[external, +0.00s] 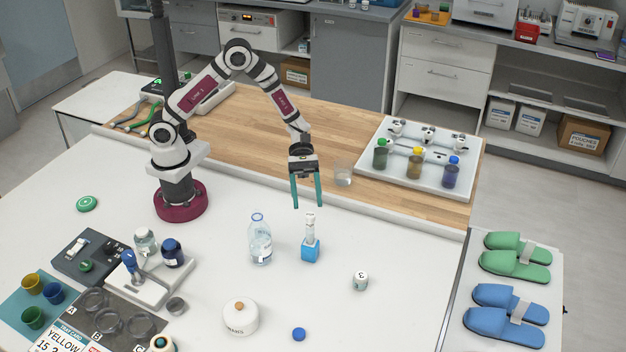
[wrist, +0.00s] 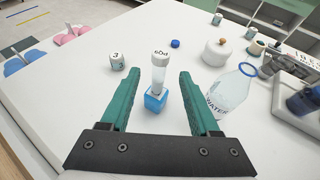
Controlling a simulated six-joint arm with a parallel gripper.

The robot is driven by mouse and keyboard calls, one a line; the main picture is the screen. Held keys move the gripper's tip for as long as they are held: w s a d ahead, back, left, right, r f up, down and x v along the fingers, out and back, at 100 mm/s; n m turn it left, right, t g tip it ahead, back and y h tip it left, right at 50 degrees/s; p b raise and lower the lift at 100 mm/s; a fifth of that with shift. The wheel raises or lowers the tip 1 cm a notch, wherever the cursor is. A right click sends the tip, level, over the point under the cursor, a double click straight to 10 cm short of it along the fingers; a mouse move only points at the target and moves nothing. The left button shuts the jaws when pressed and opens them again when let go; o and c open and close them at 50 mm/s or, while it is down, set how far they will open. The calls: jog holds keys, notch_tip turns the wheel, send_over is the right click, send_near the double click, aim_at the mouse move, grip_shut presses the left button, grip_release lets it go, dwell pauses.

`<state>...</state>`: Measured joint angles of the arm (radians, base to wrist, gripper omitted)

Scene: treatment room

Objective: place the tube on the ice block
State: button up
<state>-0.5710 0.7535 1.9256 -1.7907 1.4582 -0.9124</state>
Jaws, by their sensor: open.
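The tube (external: 310,228) is clear with a white, marked cap. It stands upright on or in the small blue ice block (external: 310,251) on the white table; which of the two I cannot tell. In the wrist view the tube (wrist: 158,73) and the ice block (wrist: 156,99) appear between my two green fingers, with a gap on each side. My gripper (external: 309,205) is open and empty, pointing down, with its fingertips around or just above the height of the cap. It does not appear to touch the tube.
A water bottle (external: 260,241) stands left of the block. A white pot (external: 240,316) and a blue cap (external: 299,334) are nearer the front. A glass beaker (external: 343,173) stands behind on wood.

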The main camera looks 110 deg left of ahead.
jog(key=v, duration=0.5)
jog(key=s+d+r+m+g+y, duration=0.25)
jog(key=s+d+m+g, duration=0.2)
jog(key=s+m, duration=0.25)
jog(key=s+d+r+m+g+y, duration=0.1)
jog(key=s+d+r+m+g, duration=0.25)
jog(key=s+d+m, duration=0.3)
jog(key=s+a+m+y, duration=0.4)
jog(key=s+m+y, duration=0.1)
jog(key=s+m, duration=0.2)
jog(key=s+a+m+y, duration=0.3)
jog(key=s+m+y, duration=0.1)
jog(key=s+m, duration=0.3)
jog(key=shift+a+r+m+t+y, duration=0.2)
jog(key=shift+a+m+t+y, duration=0.15)
jog(key=shift+m, duration=0.8)
